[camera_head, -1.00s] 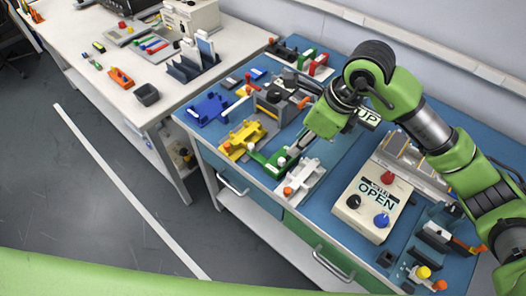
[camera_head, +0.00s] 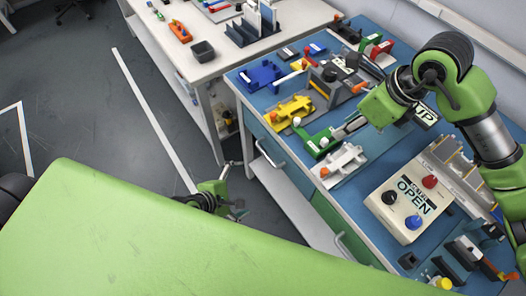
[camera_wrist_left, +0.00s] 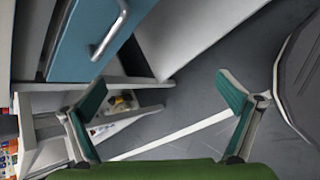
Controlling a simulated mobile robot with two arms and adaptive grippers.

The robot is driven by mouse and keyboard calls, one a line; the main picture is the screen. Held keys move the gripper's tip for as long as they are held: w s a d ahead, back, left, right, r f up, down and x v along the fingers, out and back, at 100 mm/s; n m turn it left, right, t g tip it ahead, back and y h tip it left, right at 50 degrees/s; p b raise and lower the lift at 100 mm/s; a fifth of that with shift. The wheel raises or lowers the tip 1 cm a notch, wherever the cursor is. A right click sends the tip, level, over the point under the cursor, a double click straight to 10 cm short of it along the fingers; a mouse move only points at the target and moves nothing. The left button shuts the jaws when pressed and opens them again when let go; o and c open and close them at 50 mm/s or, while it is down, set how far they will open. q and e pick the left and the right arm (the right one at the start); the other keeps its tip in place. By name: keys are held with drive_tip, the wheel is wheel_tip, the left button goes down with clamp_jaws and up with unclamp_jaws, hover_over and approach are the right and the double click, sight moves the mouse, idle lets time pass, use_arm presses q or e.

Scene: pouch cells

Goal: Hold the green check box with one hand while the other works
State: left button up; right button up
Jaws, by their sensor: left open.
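The green check box (camera_head: 314,145), a low green fixture with a white knob, sits near the front edge of the blue bench top. My right gripper (camera_head: 342,132) reaches down to its right end from the right. The fingers are small and partly hidden by the wrist, so I cannot tell whether they grip it. My left gripper (camera_head: 238,190) is off the bench's front side, low over the floor and beyond my green body. In the left wrist view its two teal-padded fingers (camera_wrist_left: 162,92) are spread wide with nothing between them.
A yellow fixture (camera_head: 290,110), a blue fixture (camera_head: 260,75) and a white fixture (camera_head: 342,163) surround the green one. A control box marked OPEN (camera_head: 408,205) stands to the right. The left wrist view shows a blue drawer front (camera_wrist_left: 85,35) with a handle close by.

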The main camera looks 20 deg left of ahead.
use_arm(q)
wheel_tip(320, 180, up, 10)
drive_tip(key=w+d+n+t+h, duration=0.1)
drive_tip(key=w+d+n+h, duration=0.1)
drive_tip(key=d+n, duration=0.15)
drive_tip(key=n+t+h, duration=0.2)
drive_tip(key=n, duration=0.2)
approach(304, 140)
drive_tip(key=shift+g, duration=0.3)
drive_tip(key=x, duration=0.9)
drive_tip(key=shift+w+a+r, duration=0.1)
drive_tip(key=shift+r, duration=0.15)
drive_tip(key=c, duration=1.2)
drive_tip(key=shift+o, duration=0.2)
